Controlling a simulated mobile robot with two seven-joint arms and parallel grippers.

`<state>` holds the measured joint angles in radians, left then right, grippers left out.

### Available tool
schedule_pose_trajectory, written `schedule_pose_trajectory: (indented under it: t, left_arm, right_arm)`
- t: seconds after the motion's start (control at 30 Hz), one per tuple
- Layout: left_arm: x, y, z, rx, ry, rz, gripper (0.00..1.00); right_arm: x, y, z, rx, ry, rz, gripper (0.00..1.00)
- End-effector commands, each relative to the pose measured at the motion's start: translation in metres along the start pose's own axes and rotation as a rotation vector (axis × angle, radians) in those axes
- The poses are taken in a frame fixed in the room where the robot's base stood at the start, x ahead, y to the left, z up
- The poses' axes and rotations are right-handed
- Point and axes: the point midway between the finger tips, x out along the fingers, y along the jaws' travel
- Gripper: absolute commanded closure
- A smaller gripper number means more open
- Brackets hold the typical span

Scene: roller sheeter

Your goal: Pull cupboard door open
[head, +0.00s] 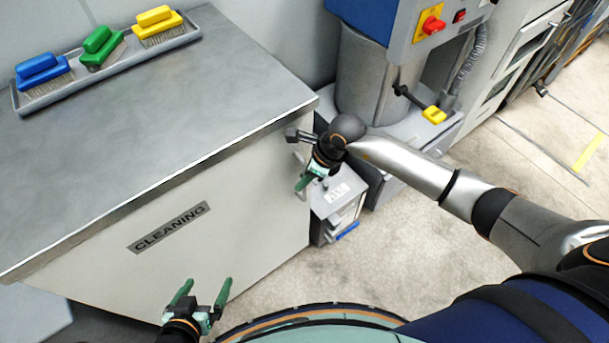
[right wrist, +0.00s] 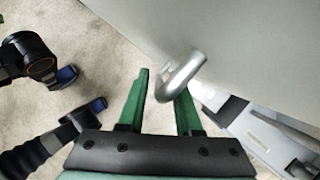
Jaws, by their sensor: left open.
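The cupboard door (head: 95,262) is a pale front under a grey worktop, with a CLEANING label (head: 169,228), and looks shut. Its silver bar handle (right wrist: 182,76) shows in the right wrist view, close to the door face. My right gripper (head: 306,181) is at the door's right edge in the head view. In the right wrist view its green fingers (right wrist: 163,90) are apart; the handle's end lies at the gap and overlaps the right fingertip. I cannot tell whether they touch. My left gripper (head: 204,285) is open and empty in front of the door's lower part.
A tray (head: 108,63) with blue, green and yellow brushes lies on the worktop (head: 190,100). A grey drawer unit (head: 336,204) stands right of the cupboard, beside a machine with a red switch (head: 433,25). The floor (head: 400,240) in front is clear.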

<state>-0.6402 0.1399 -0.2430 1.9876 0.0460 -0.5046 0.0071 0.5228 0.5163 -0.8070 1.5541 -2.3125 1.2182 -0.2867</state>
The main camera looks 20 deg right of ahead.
Motion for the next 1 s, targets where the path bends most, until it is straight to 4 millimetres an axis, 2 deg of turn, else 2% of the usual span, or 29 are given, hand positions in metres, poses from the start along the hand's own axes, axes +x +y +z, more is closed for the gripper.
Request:
schedule_pose_trajectory:
  t: [0.03, 0.27, 1.0]
  left_arm:
    - [-0.0002, -0.0005, 0.0002, 0.000, 0.000, -0.001, 0.03]
    - [-0.0001, -0.0014, -0.0002, 0.001, 0.002, -0.003, 0.03]
    - [0.0002, -0.0023, -0.0005, 0.001, 0.003, -0.005, 0.03]
  right_arm:
    - [-0.0002, -0.0002, -0.0001, 0.000, 0.000, 0.000, 0.73]
    - [-0.0003, -0.0004, 0.0000, 0.000, 0.000, 0.000, 0.99]
    - [-0.0005, -0.0005, 0.0004, 0.000, -0.001, -0.001, 1.00]
